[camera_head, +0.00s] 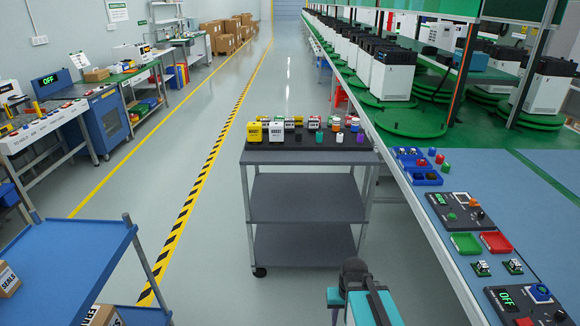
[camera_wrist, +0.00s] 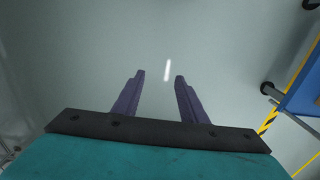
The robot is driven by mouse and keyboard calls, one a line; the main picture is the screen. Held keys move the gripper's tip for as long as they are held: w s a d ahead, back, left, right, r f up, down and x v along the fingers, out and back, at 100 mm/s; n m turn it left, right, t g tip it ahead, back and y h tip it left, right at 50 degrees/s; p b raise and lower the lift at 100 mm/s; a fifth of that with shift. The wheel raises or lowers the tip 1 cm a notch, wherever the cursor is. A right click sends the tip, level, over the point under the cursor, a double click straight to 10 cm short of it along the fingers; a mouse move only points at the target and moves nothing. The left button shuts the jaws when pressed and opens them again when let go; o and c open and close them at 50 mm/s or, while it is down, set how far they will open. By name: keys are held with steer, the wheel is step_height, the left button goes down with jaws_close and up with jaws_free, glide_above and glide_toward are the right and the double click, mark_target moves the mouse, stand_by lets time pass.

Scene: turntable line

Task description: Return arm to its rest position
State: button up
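My gripper (camera_wrist: 159,78) shows in the wrist view with its two dark purple fingers apart and nothing between them. Bare grey floor lies beyond the fingertips. In the head view, part of my arm with teal covers shows at the bottom centre, in front of the grey cart. The fingertips cannot be made out in the head view.
A grey three-shelf cart (camera_head: 305,200) stands ahead with several small items on top. A long line bench (camera_head: 400,180) with trays and control boxes runs along the right. A blue cart (camera_head: 70,262) stands at the lower left. The floor (camera_head: 215,235) between is clear.

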steer(key=s+f+g, duration=0.3)
steer(key=s+f, duration=0.6)
steer(key=s, duration=0.4)
steer(key=s+f+g, duration=0.2)
steer(key=s+f, duration=0.7)
steer(key=s, duration=0.3)
steer(key=shift+s+a+f+g, duration=0.25)
steer(key=shift+s+f+g, duration=0.05)
steer(key=shift+s+g, duration=0.1)
steer(key=shift+c, duration=1)
